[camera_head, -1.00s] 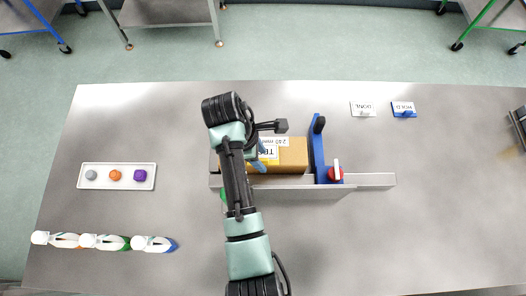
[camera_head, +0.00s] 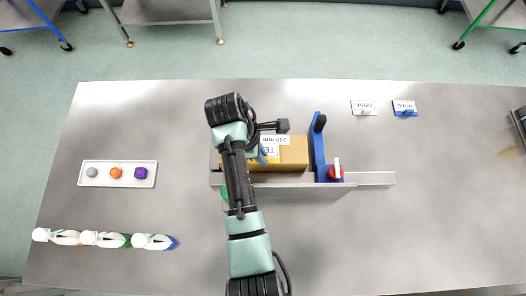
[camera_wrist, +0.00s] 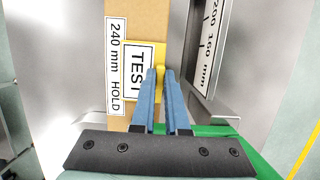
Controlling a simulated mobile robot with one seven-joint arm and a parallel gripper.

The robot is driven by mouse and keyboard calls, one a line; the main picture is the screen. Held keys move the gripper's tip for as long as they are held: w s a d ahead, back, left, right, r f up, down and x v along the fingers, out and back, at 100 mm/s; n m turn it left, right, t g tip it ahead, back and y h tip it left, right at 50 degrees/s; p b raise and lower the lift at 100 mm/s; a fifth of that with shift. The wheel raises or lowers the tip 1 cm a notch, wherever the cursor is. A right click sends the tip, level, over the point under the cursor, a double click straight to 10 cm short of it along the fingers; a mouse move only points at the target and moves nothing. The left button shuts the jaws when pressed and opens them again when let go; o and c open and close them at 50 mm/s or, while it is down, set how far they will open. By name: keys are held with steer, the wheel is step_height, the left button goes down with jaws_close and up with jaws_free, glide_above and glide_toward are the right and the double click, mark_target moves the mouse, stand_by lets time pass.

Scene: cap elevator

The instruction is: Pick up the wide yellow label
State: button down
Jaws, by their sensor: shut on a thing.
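The wide yellow label (camera_wrist: 133,60) has a white face reading TEST and lies against the tan box in the wrist view. In the head view the label (camera_head: 270,147) shows only partly beside my blue fingers. My gripper (camera_wrist: 161,72) is shut on the label's raised yellow tab, at the label's right side in the wrist view. Whether the label is clear of the box cannot be told. The tan box (camera_head: 293,153) sits in the grey fixture, and its left part is hidden by my arm in the head view.
A white 240 mm HOLD strip (camera_wrist: 115,65) lies beside the label. A ruler (camera_wrist: 207,45) stands opposite. A blue upright (camera_head: 318,145) with a red knob (camera_head: 336,174) is right of the box. A tray (camera_head: 117,184) and several clamp-like tools (camera_head: 103,240) lie left. The table's right front is clear.

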step_height(320, 180, up, 9)
steer(key=shift+f, duration=0.2)
steer(key=shift+r+p, duration=0.75)
steer(key=shift+p, duration=0.25)
steer(key=shift+f, duration=0.1)
